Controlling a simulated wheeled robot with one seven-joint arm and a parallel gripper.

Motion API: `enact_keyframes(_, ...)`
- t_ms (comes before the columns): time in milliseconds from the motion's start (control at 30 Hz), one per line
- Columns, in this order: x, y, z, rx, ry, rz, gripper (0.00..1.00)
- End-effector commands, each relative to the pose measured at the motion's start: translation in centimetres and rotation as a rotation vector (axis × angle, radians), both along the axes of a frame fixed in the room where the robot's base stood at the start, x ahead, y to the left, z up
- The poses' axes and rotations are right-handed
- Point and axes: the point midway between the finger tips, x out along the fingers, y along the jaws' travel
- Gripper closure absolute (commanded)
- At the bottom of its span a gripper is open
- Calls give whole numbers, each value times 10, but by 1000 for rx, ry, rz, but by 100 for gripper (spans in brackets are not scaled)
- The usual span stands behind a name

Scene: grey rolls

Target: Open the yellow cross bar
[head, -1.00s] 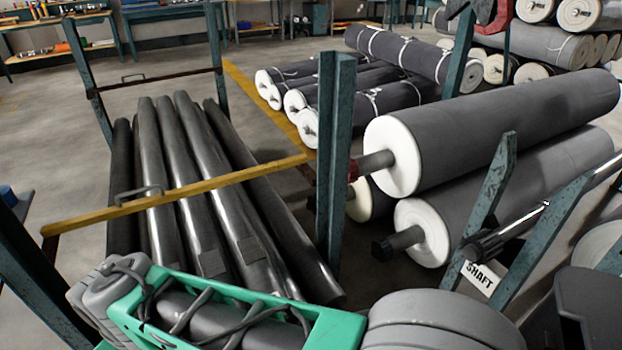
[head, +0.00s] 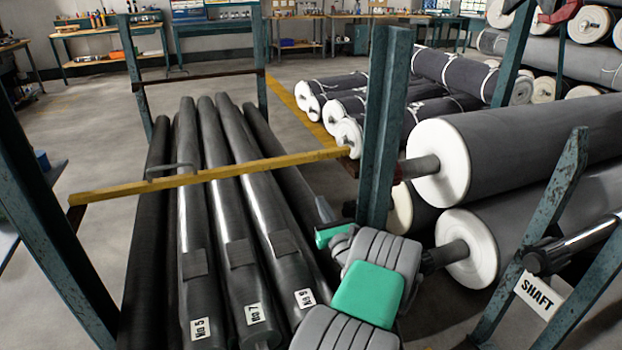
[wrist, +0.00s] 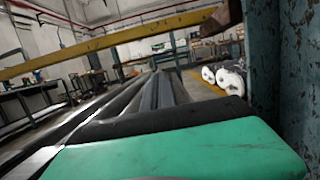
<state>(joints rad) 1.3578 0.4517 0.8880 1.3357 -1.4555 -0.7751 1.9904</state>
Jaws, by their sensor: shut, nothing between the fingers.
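The yellow cross bar (head: 215,173) spans the front of a rack of dark rolls, from the left post side to the right teal post. It is closed across the rolls, with a grey handle (head: 168,170) on its left half. In the wrist view the bar (wrist: 110,41) crosses the upper part and ends at a rusty bracket (wrist: 224,16) by the post. My gripper (head: 322,210) is shut and empty, below the bar's right end and just left of the post, apart from the bar. It also shows large and green in the wrist view (wrist: 150,125).
The teal post (head: 383,130) stands close to the right of my gripper. Dark rolls (head: 235,240) lie beneath the bar. Large grey rolls with white ends (head: 440,160) and a SHAFT sign (head: 538,295) are at the right. Open floor (head: 90,130) lies to the left.

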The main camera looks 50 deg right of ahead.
Motion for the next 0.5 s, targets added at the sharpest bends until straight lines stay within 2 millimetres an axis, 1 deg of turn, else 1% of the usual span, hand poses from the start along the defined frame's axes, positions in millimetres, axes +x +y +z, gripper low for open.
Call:
enact_keyframes(67,5,-4,4,3,-7,-1,100)
enact_keyframes(167,20,-11,9,0,-5,3,100)
enact_keyframes(233,33,-18,10,-4,-3,4,100)
enact_keyframes(500,83,-47,25,-6,-2,4,100)
